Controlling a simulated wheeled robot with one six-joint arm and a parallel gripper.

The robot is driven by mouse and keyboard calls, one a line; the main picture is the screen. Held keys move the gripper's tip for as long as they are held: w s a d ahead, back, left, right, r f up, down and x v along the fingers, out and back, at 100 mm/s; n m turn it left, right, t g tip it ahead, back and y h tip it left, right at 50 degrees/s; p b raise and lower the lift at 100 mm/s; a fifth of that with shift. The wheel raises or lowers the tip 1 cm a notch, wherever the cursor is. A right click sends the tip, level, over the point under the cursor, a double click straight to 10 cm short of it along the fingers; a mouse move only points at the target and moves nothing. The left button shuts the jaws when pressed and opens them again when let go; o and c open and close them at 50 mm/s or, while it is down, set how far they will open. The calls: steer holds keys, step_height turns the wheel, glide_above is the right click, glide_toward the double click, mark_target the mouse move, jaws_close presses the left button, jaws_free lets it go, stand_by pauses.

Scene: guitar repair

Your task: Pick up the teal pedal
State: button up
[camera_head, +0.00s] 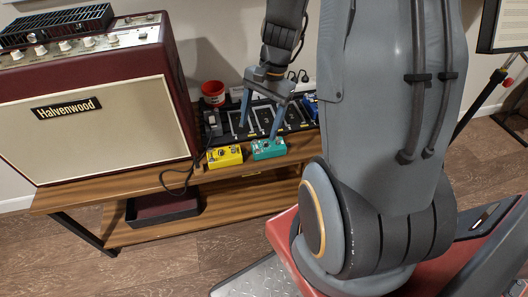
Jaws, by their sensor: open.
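The teal pedal (269,149) lies near the front edge of the wooden bench, just right of a yellow pedal (225,156). My gripper (259,134) points down with its two fingers spread. I cannot tell whether either finger touches the pedal.
A maroon Halvenwood amplifier (95,125) fills the left of the bench. A black pedalboard (290,117) lies behind the pedals, with a red pot (214,93) behind it. A black cable (176,187) hangs over the bench edge. A dark tray (162,208) sits on the lower shelf.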

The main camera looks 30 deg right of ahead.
mark_target(268, 145)
steer(key=w+d+f+m, duration=0.1)
steer(key=d+f+m, duration=0.1)
steer(key=d+f, duration=0.1)
steer(key=w+d+f+m+t+b, duration=0.1)
steer(key=d+f+m, duration=0.2)
steer(key=w+d+f+m+y, duration=0.1)
steer(key=d+f+m, duration=0.2)
steer(key=f, duration=0.1)
steer(key=shift+w+d+f+b, duration=0.1)
steer(key=shift+w+d+b, duration=0.05)
steer(key=shift+w+b, duration=0.25)
steer(key=shift+f+m, duration=0.3)
steer(key=shift+f, duration=0.05)
steer(key=x, duration=0.7)
steer(key=shift+w+a+r, duration=0.1)
steer(key=shift+w+a, duration=0.15)
steer(key=shift+a, duration=0.1)
steer(key=shift+c, duration=0.4)
steer(key=c, duration=1.3)
